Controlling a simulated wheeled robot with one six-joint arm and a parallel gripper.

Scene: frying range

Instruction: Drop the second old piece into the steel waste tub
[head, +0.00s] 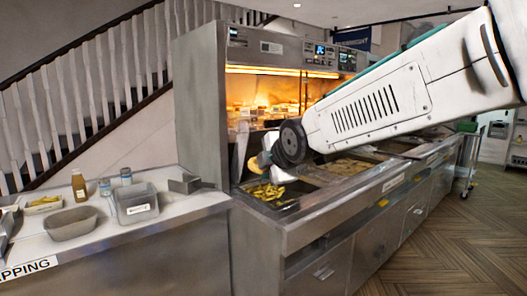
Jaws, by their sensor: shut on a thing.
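My gripper (262,161) is over the left end of the frying range, shut on a small tan-yellow piece (257,166). The piece is held above a pan of yellow chips (266,191), apart from them as far as I can tell. My arm hides part of the range behind it. On the counter to the left stand a grey tub with a white label (138,211), an oval grey tub (73,224) and a small steel container (187,184). I cannot tell for certain which is the waste tub, and their insides show no clear contents.
The steel range (330,212) runs to the right with wells of fried food. A lit warming cabinet (270,93) stands behind. A tall steel side panel (203,105) rises between counter and range. Bottles (79,187) stand at the counter's back.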

